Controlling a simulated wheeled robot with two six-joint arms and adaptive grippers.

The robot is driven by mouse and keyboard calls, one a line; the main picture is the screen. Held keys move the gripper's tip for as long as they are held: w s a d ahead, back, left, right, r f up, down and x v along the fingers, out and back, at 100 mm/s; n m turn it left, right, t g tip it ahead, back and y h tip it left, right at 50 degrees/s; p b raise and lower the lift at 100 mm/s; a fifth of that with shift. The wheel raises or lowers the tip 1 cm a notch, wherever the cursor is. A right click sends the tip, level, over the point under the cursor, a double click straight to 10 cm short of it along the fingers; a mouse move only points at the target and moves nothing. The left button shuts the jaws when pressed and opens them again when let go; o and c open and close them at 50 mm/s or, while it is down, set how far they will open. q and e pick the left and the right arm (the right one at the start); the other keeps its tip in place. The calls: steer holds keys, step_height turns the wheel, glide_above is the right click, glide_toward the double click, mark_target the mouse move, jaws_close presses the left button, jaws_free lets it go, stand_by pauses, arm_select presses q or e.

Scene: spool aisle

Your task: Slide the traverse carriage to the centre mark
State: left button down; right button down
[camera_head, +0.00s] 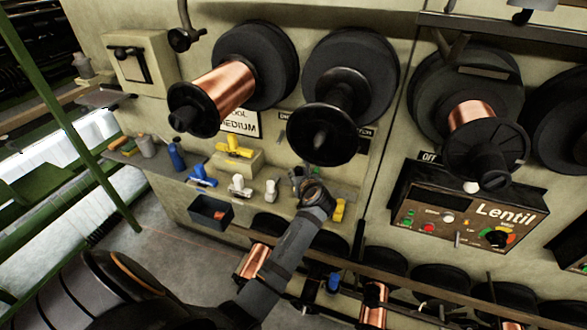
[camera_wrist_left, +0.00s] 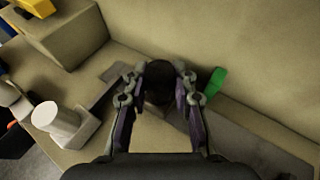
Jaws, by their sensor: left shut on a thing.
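My left gripper (camera_head: 312,190) reaches to the machine's ledge below the empty middle spool. In the left wrist view my left gripper (camera_wrist_left: 160,95) is shut on a dark rounded knob (camera_wrist_left: 160,75), which looks like the handle of the traverse carriage. The fingers lie on both sides of the knob and hide much of the carriage. A dark flat rail (camera_wrist_left: 250,140) runs along the ledge under it. A green tab (camera_wrist_left: 215,82) stands just right of the fingers; I cannot tell whether it is the centre mark. My right gripper does not show.
A white cylindrical piece (camera_wrist_left: 62,122) and a beige block (camera_wrist_left: 65,38) are left of the gripper. A yellow piece (camera_head: 339,209) sits close to its right in the head view. Copper spools (camera_head: 225,90) overhang the ledge. A dark bin (camera_head: 210,212) hangs at its front.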

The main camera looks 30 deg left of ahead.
mark_target(301, 169)
arm_select(q)
steer(key=shift+w+d, duration=0.1)
steer(key=shift+d, duration=0.5)
steer(key=c, duration=1.4)
jaws_free()
steer(key=shift+a+f, duration=0.1)
steer(key=shift+a, duration=0.25)
steer(key=o, duration=0.3)
steer(key=shift+o, duration=0.2)
steer(key=shift+d, duration=0.1)
steer(key=shift+r, duration=0.45)
step_height(301, 169, up, 9)
steer(key=shift+r, duration=0.1)
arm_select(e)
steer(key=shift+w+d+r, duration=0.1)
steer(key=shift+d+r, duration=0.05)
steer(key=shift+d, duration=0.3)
